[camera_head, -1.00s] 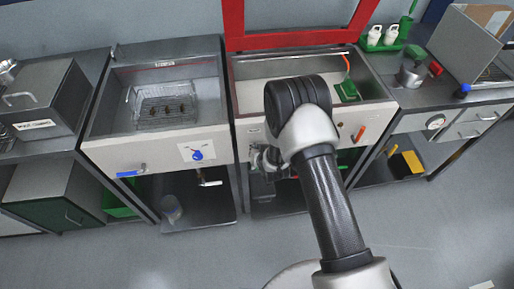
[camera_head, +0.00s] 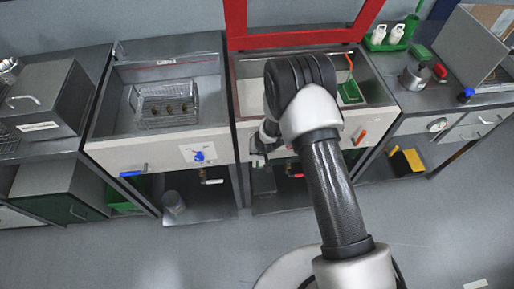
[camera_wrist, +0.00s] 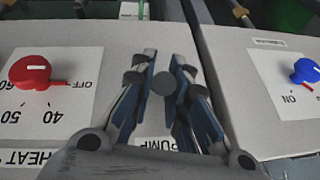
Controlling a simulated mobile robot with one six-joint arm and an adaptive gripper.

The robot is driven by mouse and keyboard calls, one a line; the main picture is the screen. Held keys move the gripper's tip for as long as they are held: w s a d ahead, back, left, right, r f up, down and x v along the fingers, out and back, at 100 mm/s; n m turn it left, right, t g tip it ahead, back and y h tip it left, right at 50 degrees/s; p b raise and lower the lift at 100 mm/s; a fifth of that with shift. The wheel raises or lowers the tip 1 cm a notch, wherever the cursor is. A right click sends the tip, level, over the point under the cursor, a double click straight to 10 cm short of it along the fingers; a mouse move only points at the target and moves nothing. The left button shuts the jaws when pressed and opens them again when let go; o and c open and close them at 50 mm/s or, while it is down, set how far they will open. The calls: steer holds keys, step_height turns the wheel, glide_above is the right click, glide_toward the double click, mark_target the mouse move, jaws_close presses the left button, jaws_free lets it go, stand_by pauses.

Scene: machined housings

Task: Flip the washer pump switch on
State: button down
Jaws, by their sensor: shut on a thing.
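The washer pump switch shows in the wrist view as a grey round-ended toggle (camera_wrist: 165,82) on a light panel, above a label (camera_wrist: 165,143) whose visible letters read "UMP". My gripper (camera_wrist: 166,75) has its two fingers on either side of this toggle and is shut on it. In the head view my gripper (camera_head: 260,150) is at the front panel of the middle washer unit, left of my arm. The switch is hidden there. Which way the toggle points is hard to tell from the wrist view.
In the wrist view a red dial (camera_wrist: 30,72) with temperature marks is left of the fingers, and a blue knob (camera_wrist: 305,71) marked "ON" is right. In the head view a wire basket (camera_head: 166,104) sits in the left sink, and an orange-red handle (camera_head: 360,137) is right of my arm.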

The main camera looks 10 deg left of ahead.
steer(key=c, duration=1.5)
jaws_free()
steer(key=shift+c, duration=0.2)
steer(key=v, duration=1.2)
